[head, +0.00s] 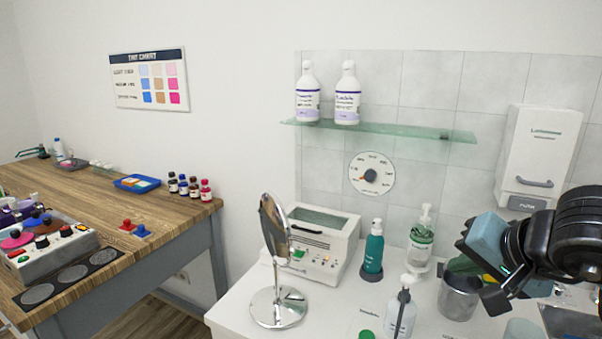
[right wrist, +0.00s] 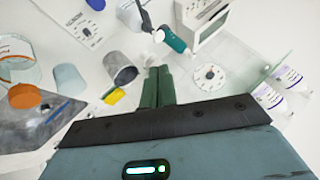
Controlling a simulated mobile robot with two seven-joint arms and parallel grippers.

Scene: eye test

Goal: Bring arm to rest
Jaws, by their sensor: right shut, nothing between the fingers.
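My right gripper (head: 453,265) is at the right of the head view, above the white counter (head: 240,319). It has a teal body and a black bar, and my black arm reaches it from the right edge. In the right wrist view its two green fingers (right wrist: 158,72) lie together, shut with nothing between them. They point toward the counter items and the tiled wall side. In the head view the fingers are near and above a metal cup (head: 458,303); I cannot tell the exact gap. My left gripper is not in view.
Near the right arm are a pump bottle (head: 421,240), a teal bottle (head: 373,250), a white dispenser (head: 537,150) and a glass shelf (head: 400,131). A round mirror (head: 275,229) and white box (head: 335,248) stand left. A wooden table (head: 100,200) is farther left.

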